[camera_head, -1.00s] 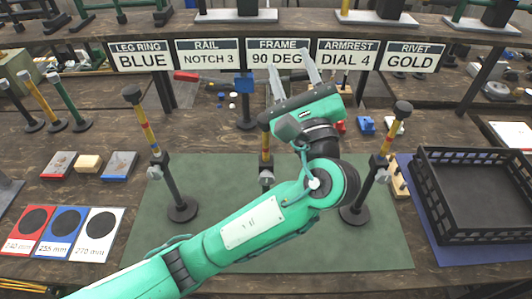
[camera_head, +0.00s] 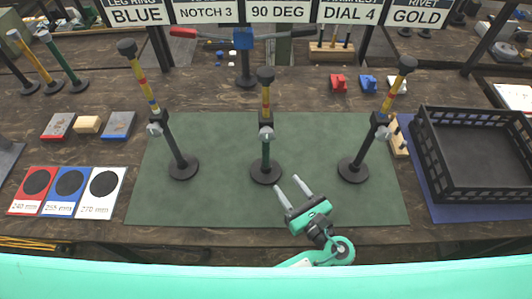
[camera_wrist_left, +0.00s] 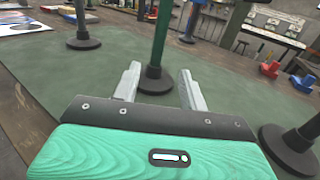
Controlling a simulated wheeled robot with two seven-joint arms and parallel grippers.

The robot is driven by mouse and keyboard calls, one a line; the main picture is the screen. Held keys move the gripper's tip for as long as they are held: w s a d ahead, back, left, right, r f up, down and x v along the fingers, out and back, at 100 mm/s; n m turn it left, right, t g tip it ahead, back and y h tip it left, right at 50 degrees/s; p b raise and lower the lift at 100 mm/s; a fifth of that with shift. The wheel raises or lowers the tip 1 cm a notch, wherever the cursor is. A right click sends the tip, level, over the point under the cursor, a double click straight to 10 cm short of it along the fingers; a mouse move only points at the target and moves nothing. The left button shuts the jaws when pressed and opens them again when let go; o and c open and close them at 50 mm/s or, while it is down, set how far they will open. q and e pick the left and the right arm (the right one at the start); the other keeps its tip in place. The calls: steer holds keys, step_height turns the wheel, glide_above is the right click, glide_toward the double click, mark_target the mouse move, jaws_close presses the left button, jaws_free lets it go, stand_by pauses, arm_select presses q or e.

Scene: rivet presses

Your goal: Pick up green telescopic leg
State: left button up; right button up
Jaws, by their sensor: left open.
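The green telescopic leg (camera_head: 266,151) stands upright in the middle of the green mat, with a green lower tube, a yellow-and-red upper tube, a dark cap and a round black base. My left gripper (camera_head: 288,183) is open and empty, low in front of this leg, fingers pointing at it. In the left wrist view, the leg's green tube (camera_wrist_left: 160,38) rises from its base beyond and between the two open fingertips (camera_wrist_left: 158,70). No contact shows. My right gripper is not in view.
Dark-tubed legs stand on the mat (camera_head: 225,205) to the left (camera_head: 175,145) and right (camera_head: 364,148). A black crate (camera_head: 478,195) is at the right. Size cards (camera_head: 68,190) lie at the left. A bar with a blue block (camera_head: 243,65) stands behind.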

mark_target(268, 162)
arm_select(q)
steer(key=shift+w+a, duration=0.15)
steer(key=shift+a, duration=0.1)
steer(key=x, duration=0.6)
steer(key=shift+a, duration=0.1)
steer(key=x, duration=0.5)
steer(key=shift+w+f, duration=0.15)
steer(key=shift+f, duration=0.15)
jaws_close()
